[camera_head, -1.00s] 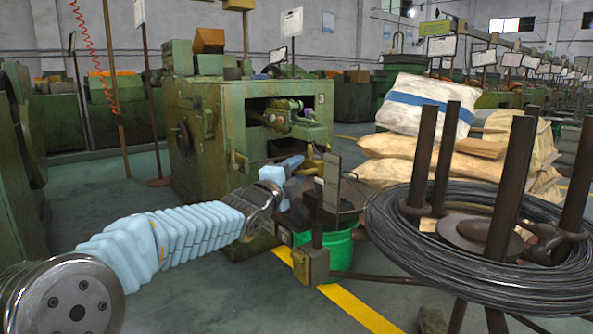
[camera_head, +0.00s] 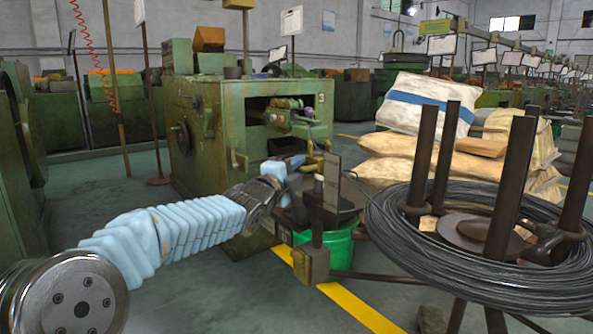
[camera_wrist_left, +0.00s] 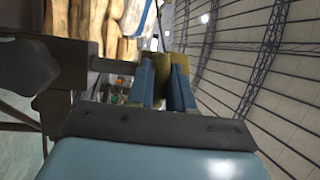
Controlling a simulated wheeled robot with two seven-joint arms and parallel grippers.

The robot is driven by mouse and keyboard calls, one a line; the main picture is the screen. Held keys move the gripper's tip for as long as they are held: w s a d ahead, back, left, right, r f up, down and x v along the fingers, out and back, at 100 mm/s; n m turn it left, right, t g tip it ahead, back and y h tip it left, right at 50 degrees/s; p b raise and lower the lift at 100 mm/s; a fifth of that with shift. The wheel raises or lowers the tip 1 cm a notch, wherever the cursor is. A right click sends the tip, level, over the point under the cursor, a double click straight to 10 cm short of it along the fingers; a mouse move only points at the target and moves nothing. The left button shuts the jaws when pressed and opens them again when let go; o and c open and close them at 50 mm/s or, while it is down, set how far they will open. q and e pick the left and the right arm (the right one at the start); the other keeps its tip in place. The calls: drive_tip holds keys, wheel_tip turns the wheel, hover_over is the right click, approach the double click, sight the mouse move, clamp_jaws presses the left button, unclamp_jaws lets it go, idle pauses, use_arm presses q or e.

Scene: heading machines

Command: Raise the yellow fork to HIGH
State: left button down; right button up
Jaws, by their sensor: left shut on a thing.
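My left gripper (camera_head: 297,161) reaches in from the left to the front of the green machine (camera_head: 215,135). In the left wrist view, its two blue fingers (camera_wrist_left: 164,85) are closed on an olive-yellow piece, which I take to be the yellow fork (camera_wrist_left: 178,62). In the head view the fork is mostly hidden by the fingers, and only a small yellowish part (camera_head: 317,160) shows beside them. My right gripper is in neither view.
A dark pan over a green bucket (camera_head: 338,250) stands just below the gripper. A brown post with a plate (camera_head: 332,185) rises close to its right. A large wire coil (camera_head: 415,245) on a stand fills the right, with stacked sacks (camera_head: 420,155) behind.

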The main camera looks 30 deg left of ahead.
use_arm(q)
wheel_tip(320, 180, up, 4)
drive_tip(key=shift+r+p, duration=0.25)
drive_tip(key=shift+p, duration=0.3)
drive_tip(key=shift+r, duration=0.35)
drive_tip(key=c, duration=1.1)
unclamp_jaws()
drive_tip(key=shift+f, duration=0.1)
drive_tip(key=shift+f, duration=0.1)
drive_tip(key=shift+s, duration=0.2)
drive_tip(key=s, duration=0.4)
drive_tip(key=s+f+b, duration=0.1)
drive_tip(key=s, duration=0.3)
drive_tip(key=s+f, duration=0.1)
drive_tip(key=s, duration=0.4)
drive_tip(key=shift+s, duration=0.1)
